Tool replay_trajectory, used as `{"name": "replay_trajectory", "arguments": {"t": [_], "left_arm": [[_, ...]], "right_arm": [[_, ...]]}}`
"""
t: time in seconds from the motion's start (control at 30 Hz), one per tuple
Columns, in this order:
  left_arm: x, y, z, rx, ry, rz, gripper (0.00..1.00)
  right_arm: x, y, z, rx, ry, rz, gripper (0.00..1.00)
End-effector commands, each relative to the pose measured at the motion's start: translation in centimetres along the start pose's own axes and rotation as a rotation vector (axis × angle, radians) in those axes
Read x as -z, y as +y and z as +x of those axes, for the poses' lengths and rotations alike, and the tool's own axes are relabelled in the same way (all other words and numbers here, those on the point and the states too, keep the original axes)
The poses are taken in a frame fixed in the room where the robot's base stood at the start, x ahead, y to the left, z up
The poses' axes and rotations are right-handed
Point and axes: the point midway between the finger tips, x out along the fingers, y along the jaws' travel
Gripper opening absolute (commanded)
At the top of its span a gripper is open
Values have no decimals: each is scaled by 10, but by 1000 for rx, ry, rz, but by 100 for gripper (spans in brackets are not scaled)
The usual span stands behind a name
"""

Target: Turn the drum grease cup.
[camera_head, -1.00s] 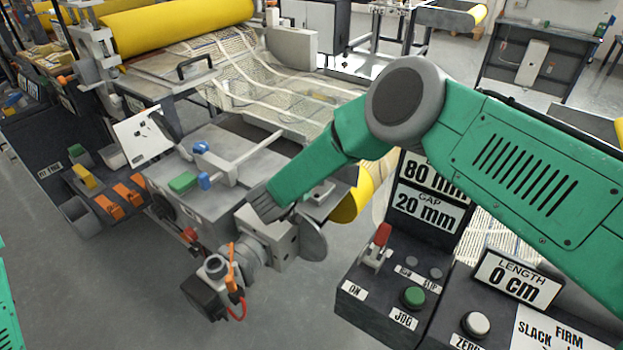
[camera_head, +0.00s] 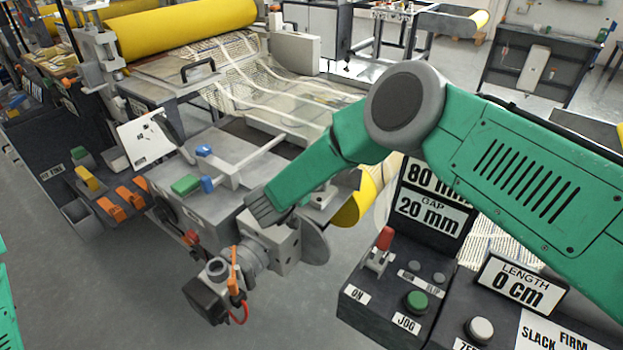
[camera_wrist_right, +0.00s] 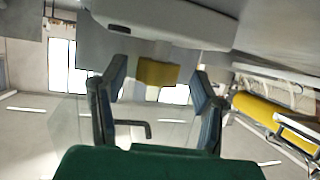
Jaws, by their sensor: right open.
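My right arm comes in from the right in the head view, and its dark grey gripper end (camera_head: 264,207) is over the side of the machine, just above a pale grey housing (camera_head: 272,240). In the right wrist view my right gripper (camera_wrist_right: 157,80) is open, its two dark fingers apart. A mustard-yellow block (camera_wrist_right: 158,72) shows in the gap between them, seemingly beyond the tips; contact cannot be told. I cannot make out for sure which part is the drum grease cup. Only a green piece of my left arm shows at the left edge; its gripper is out of view.
A control console (camera_head: 395,300) with a red-tipped lever (camera_head: 384,238) and a green button (camera_head: 416,302) stands right of the gripper. A dark motor (camera_head: 208,298) with an orange lever (camera_head: 234,268) juts out below. A yellow roll (camera_head: 185,27) lies behind. Floor at lower left is clear.

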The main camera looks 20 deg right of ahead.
Motion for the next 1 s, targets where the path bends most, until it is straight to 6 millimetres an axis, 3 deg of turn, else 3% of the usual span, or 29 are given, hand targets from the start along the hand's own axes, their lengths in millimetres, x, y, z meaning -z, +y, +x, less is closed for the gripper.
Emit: {"name": "replay_trajectory", "arguments": {"t": [0.5,0.7,1.0], "left_arm": [[1,0,0,0,1,0,32],[1,0,0,0,1,0,32],[3,0,1,0,-2,0,32]], "right_arm": [[-1,-3,-98,5,-1,-2,55],[-2,-2,-114,2,-2,-2,55],[-2,-2,-116,2,-2,-1,55]]}}
